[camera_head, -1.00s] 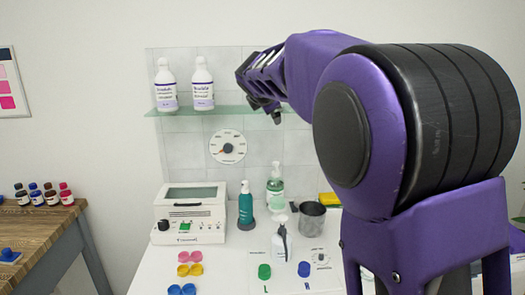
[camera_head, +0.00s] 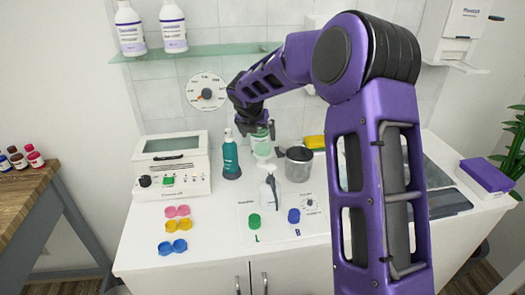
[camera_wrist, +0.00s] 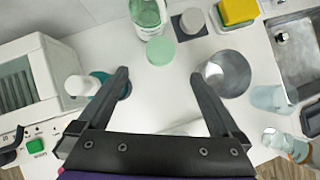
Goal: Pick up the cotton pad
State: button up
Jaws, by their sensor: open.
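I cannot make out a cotton pad for sure in either view. My gripper (camera_head: 257,131) is open and hangs over the back of the white counter (camera_head: 215,232), in front of the tiled wall. In the wrist view my gripper's two fingers (camera_wrist: 160,76) are spread wide with nothing held between them. A white shape near the gripper's base is mostly hidden.
A teal bottle (camera_head: 230,158) stands left of my gripper, and a grey metal cup (camera_head: 298,164) right of it. A white bottle (camera_head: 269,193) stands nearer. A white machine (camera_head: 172,170) is at left, behind pink, yellow and blue cups. A glass shelf (camera_head: 200,51) is above.

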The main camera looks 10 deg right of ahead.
aim_at(263, 146)
jog(key=x, duration=1)
jog(key=shift+w+d+b, duration=0.1)
jog(key=shift+w+b, duration=0.2)
jog(key=shift+b, duration=0.05)
jog(key=c, duration=1.4)
jog(key=shift+o, duration=0.2)
jog(key=shift+r, duration=0.2)
